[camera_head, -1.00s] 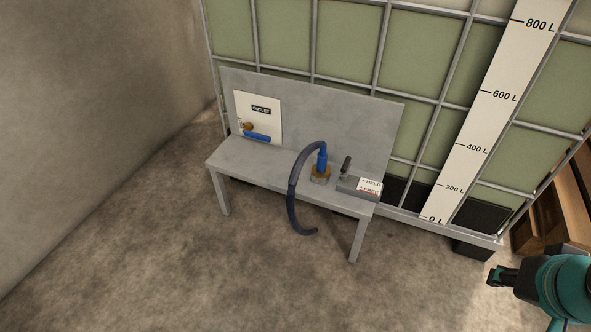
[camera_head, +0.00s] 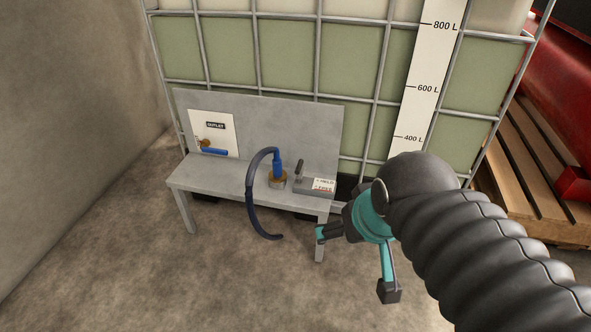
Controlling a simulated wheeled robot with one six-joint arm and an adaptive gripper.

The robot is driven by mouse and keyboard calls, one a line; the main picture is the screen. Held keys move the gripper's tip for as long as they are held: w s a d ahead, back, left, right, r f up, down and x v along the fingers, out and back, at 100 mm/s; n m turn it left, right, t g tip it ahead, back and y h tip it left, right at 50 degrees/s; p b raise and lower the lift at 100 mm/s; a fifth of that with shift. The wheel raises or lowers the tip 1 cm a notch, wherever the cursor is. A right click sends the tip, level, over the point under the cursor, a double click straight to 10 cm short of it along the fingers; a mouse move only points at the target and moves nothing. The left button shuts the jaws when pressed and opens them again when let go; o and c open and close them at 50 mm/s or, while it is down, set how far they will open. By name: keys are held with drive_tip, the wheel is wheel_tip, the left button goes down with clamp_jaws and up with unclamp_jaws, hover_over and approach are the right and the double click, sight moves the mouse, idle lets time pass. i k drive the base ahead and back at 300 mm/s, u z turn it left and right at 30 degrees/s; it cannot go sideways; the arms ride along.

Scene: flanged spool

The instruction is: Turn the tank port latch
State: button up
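The latch (camera_head: 299,172) is a short dark lever standing nearly upright on a low grey block at the right end of the bench. A label (camera_head: 323,185) on the block reads HELD above FREE. Left of it, a blue hose coupling (camera_head: 277,164) sits upright in a brass port (camera_head: 277,180). A dark hose (camera_head: 250,192) loops from the coupling over the bench's front edge. My gripper (camera_head: 322,233) is in front of and below the bench's right end, apart from the latch. Its fingers are small and dark here, and their opening cannot be made out.
The grey bench (camera_head: 215,180) has a back panel with an OUTLET plate and a blue-handled valve (camera_head: 213,151) at left. A caged tank (camera_head: 290,55) with a litre scale (camera_head: 428,90) stands behind. A wooden pallet (camera_head: 510,150) is at right. The floor in front is clear.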

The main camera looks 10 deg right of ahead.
sight(299, 171)
drive_tip(key=k, duration=0.6)
drive_tip(key=z, duration=0.5)
drive_tip(key=i, duration=1.5)
drive_tip(key=u, duration=0.4)
